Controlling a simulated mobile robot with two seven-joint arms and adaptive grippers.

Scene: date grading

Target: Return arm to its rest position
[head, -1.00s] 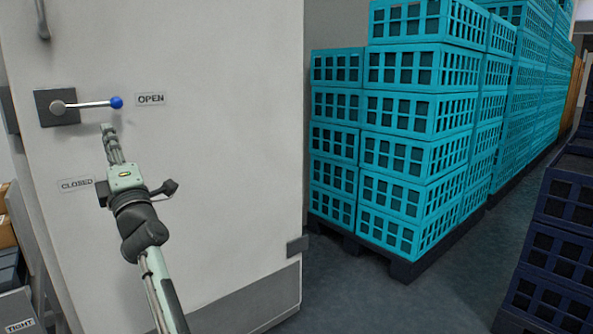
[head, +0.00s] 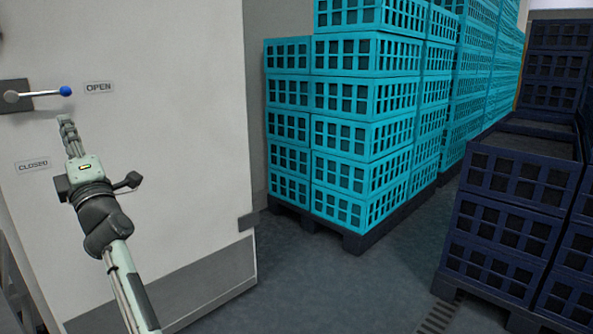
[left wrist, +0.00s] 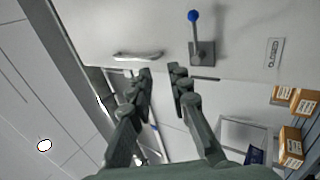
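My left gripper (head: 67,124) is in front of the pale door (head: 180,130), just below the lever's blue knob (head: 66,90), and looks apart from it. The lever (head: 42,94) lies level, its knob beside the OPEN label (head: 99,87). The CLOSED label (head: 33,165) is lower on the door. In the left wrist view the two fingers (left wrist: 161,82) stand apart with nothing between them. The lever's blue knob (left wrist: 193,16) also shows there, beyond the fingertips. My right gripper is in neither view.
Stacked turquoise crates (head: 345,135) stand on a dark pallet (head: 353,241) right of the door. Dark blue crates (head: 505,215) stand at the right. Grey floor (head: 350,290) between them is clear. Cardboard boxes (left wrist: 291,140) show in the left wrist view.

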